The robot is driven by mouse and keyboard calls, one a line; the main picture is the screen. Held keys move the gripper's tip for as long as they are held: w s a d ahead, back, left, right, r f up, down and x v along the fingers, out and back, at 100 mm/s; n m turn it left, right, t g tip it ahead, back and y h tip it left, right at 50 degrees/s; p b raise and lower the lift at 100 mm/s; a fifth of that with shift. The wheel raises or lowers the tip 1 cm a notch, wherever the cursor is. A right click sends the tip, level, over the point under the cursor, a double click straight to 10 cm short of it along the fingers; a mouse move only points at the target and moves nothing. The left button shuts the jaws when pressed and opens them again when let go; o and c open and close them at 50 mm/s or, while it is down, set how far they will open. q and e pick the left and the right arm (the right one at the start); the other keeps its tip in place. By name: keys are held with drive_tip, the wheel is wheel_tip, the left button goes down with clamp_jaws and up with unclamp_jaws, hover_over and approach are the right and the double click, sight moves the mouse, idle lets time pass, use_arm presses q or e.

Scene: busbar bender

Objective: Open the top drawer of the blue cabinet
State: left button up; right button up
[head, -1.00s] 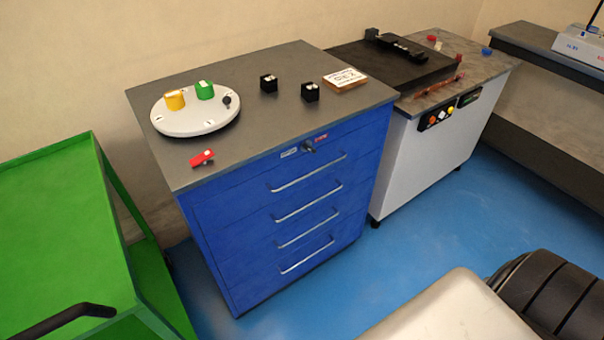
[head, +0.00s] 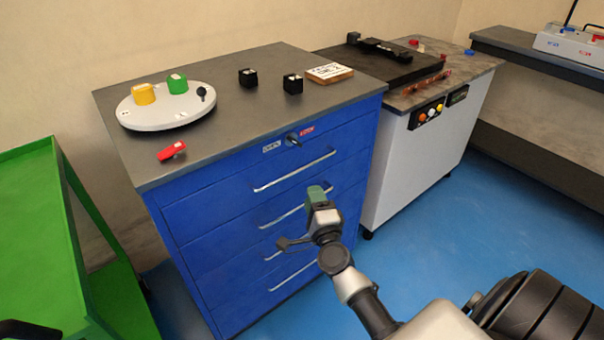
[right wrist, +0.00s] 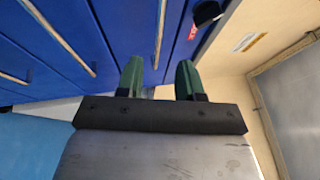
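The blue cabinet (head: 200,225) stands in the middle of the head view with its drawers closed. Its top drawer (head: 225,193) has a silver bar handle (head: 295,171), with a lock and key (head: 294,139) just above. My right gripper (head: 317,194) is in front of the cabinet, below and right of the top handle's middle in the picture. In the right wrist view my green fingers (right wrist: 159,78) are apart and empty. The top handle (right wrist: 160,32) runs down the picture towards the gap between them; contact does not show. My left gripper is not in view.
A green cart (head: 40,230) stands left of the cabinet, and a white machine (head: 405,165) stands close on its right. A white disc (head: 165,112), a red piece (head: 172,151) and black blocks (head: 293,84) lie on the cabinet top. The blue floor (head: 450,240) in front is clear.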

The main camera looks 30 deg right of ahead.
sight(302, 167)
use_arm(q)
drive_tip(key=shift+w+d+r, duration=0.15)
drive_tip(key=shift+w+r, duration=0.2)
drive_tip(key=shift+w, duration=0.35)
use_arm(e)
drive_tip(key=shift+x, duration=5.1)
drive_tip(key=shift+a+f, duration=0.1)
drive_tip(key=shift+a, duration=0.05)
drive_tip(key=shift+c, duration=0.5)
clamp_jaws()
